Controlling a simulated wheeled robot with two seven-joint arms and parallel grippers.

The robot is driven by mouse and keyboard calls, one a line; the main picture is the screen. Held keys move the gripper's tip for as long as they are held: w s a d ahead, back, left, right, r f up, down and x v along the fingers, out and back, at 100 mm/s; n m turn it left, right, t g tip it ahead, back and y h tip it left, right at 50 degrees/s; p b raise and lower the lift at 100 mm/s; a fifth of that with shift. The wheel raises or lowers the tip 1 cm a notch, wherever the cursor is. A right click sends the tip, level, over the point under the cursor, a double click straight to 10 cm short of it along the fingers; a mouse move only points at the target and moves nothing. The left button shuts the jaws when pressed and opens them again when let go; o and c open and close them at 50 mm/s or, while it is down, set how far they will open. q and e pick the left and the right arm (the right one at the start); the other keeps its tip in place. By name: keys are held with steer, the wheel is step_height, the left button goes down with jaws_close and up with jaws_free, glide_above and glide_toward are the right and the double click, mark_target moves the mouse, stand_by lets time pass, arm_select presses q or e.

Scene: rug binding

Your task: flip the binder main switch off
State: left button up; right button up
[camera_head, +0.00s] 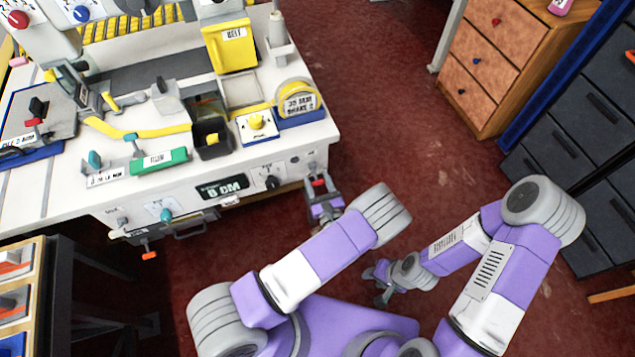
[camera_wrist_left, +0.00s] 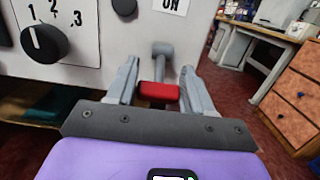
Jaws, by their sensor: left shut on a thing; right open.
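The binder (camera_head: 75,190) is a white bench-like machine at the left in the head view. Its main switch appears to be the grey lever with a red grip (camera_wrist_left: 158,92) on the right end of the front panel, below a label (camera_wrist_left: 172,4) reading "ON". My left gripper (camera_head: 319,188) is at that panel end, with a finger on either side of the red grip and shut on it. The lever's grey stem (camera_wrist_left: 162,60) shows behind the red grip. My right gripper (camera_head: 378,284) is open and empty, low over the floor, away from the machine.
A black selector dial (camera_wrist_left: 43,43) marked 1, 2, 3 is left of the lever. A teal knob (camera_head: 166,215) and a red-tipped lever (camera_head: 149,255) are further left. A wooden drawer unit (camera_head: 488,65) stands back right; red floor between is clear.

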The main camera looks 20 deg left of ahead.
arm_select(q)
steer(key=shift+w+a+f+t+y+b, duration=0.1)
steer(key=shift+f+t+y+b, duration=0.3)
steer(key=shift+f+t+b, duration=0.35)
steer(key=shift+r, duration=0.15)
arm_select(e)
step_height(320, 180, down, 2)
steer(key=shift+f, duration=0.15)
arm_select(q)
steer(key=o, duration=1)
steer(key=shift+c, duration=0.2)
steer(key=shift+r, duration=0.1)
steer(key=shift+s, duration=0.2)
steer(key=p+v, duration=0.1)
steer(key=v, duration=0.6)
steer(key=shift+p, duration=0.4)
arm_select(e)
steer(key=shift+r, duration=0.85)
